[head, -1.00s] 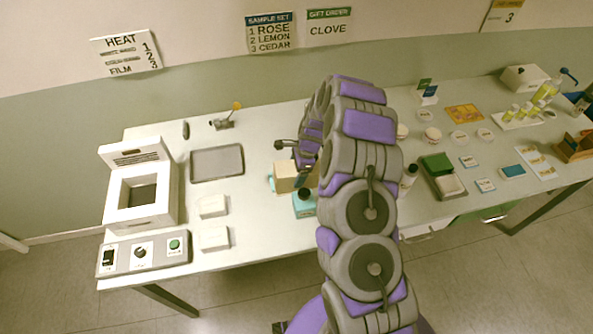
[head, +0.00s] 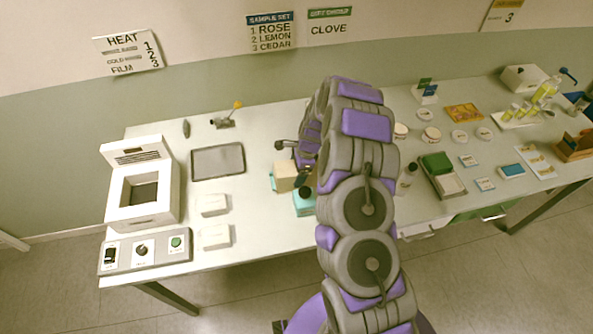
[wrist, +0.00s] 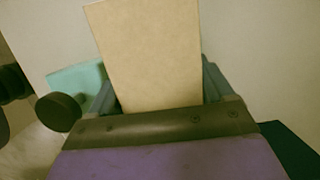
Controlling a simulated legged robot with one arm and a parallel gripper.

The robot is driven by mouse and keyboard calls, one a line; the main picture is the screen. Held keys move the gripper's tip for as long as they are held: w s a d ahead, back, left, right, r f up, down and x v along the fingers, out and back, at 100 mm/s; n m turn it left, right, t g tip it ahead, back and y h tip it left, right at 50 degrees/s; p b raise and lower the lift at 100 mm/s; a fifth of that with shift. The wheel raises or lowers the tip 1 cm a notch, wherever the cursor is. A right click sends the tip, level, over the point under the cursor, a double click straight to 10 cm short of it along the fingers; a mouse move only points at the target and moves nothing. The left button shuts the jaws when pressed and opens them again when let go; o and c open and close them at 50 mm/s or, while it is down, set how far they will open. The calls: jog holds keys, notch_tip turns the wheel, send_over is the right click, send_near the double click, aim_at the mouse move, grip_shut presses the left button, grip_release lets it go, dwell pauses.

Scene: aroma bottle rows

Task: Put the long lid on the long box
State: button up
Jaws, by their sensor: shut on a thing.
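My gripper (wrist: 158,92) is shut on a plain tan piece, seemingly the long lid (wrist: 150,50), which stands up between the fingers in the wrist view. In the head view the tan piece (head: 284,177) shows just left of my arm, above the table. Teal surfaces, perhaps the long box (head: 304,205), show below and left of it; a teal part (wrist: 74,80) also shows left of the tan piece in the wrist view. A dark round cap (wrist: 58,112) is in front of that teal part. My arm hides much of this area, so I cannot tell whether lid and box touch.
A white heater (head: 142,202) and control panel (head: 146,252) stand at the left. A grey tray (head: 217,162) and two white blocks (head: 213,205) lie between them and the box.

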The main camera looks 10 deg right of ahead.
jog(key=shift+s+f, duration=0.1)
jog(key=shift+f, duration=0.05)
jog(key=o, duration=1.5)
jog(key=shift+d, duration=0.15)
jog(key=shift+o, duration=0.2)
jog(key=shift+r+p, duration=3.1)
jog(key=shift+r, duration=1.5)
